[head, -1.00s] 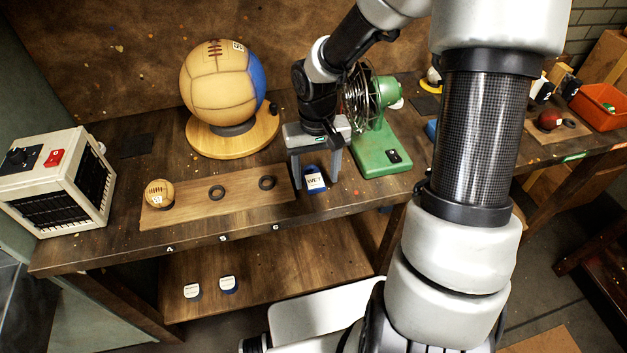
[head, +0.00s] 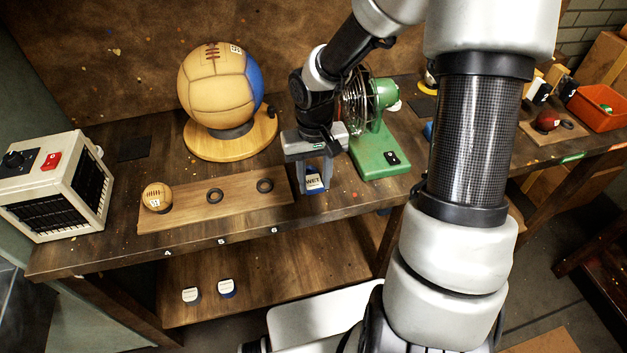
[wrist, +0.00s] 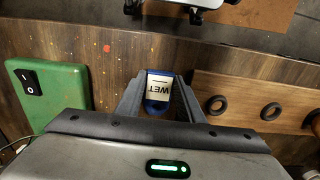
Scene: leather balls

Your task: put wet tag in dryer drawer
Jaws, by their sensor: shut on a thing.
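The wet tag (head: 315,182) is blue with a white label reading WET. It is at the front of the workbench, just right of the wooden strip, and shows upright in the head view. My gripper (head: 312,189) points down with its fingers closed on the tag's sides. In the wrist view the tag (wrist: 158,88) sits between the two grey fingers of my gripper (wrist: 157,100), its label facing the camera. I cannot make out which part is a dryer drawer.
A green fan (head: 378,145) stands close to the right of my gripper. The wooden strip (head: 235,205) with a small ball and black rings lies to the left. A big ball (head: 215,88) on a round stand is behind. A cream heater-like box (head: 50,190) stands at the far left.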

